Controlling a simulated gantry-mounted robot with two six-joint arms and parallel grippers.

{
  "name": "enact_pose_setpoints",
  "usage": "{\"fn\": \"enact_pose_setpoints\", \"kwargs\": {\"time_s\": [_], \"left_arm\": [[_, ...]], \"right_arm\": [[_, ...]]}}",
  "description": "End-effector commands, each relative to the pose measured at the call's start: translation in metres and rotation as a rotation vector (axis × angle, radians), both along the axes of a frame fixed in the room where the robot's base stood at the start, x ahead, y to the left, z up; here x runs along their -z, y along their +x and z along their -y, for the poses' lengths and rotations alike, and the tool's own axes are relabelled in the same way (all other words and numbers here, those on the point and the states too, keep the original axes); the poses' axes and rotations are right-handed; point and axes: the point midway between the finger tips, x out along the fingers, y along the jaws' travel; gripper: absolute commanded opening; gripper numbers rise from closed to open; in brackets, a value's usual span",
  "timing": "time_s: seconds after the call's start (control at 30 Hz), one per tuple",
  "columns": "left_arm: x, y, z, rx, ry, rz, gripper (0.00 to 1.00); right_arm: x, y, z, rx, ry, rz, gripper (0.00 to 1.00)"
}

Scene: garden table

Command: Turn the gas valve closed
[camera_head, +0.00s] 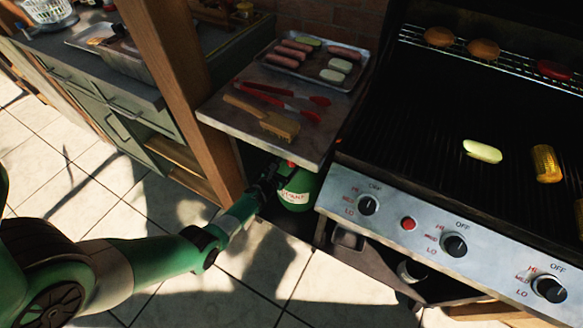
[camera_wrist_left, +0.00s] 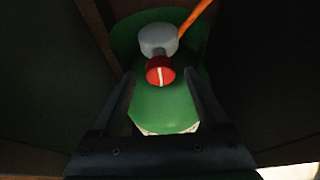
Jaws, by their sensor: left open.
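The green gas bottle (camera_head: 297,190) stands under the steel side shelf, left of the grill, and its upper part is hidden by the shelf in the head view. The gas valve is a red round knob (camera_wrist_left: 160,71) with a white line that runs nearly upright in the wrist view. It sits in front of a grey fitting (camera_wrist_left: 158,39) on top of the green bottle (camera_wrist_left: 170,106). My left gripper (camera_wrist_left: 160,92) is open, with one finger on each side below the knob, apart from it. The left gripper also shows beside the bottle (camera_head: 277,172) in the head view. My right gripper is not in view.
The side shelf (camera_head: 225,113) overhangs the bottle and holds tongs, a brush and a food tray (camera_head: 345,72). An orange hose (camera_wrist_left: 195,18) leaves the fitting.

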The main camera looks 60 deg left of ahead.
Motion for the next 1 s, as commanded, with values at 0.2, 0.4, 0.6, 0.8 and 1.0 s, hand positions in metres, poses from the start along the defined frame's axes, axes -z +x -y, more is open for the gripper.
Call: {"fn": "enact_pose_setpoints", "kwargs": {"time_s": [0.2,0.4,0.6,0.8,1.0], "left_arm": [[0.015,0.024,-0.017,0.0,0.0,0.001,0.78],[0.013,0.027,-0.019,0.0,0.0,0.0,0.78],[0.013,0.026,-0.019,0.0,0.0,0.0,0.64],[0.013,0.026,-0.019,0.001,0.0,0.001,0.28],[0.013,0.026,-0.019,0.001,0.0,0.001,0.0]], "right_arm": [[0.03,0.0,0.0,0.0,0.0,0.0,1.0],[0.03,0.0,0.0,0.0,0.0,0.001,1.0],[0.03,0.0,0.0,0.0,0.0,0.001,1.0],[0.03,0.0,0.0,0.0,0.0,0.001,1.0],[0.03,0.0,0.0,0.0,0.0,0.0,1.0]]}}
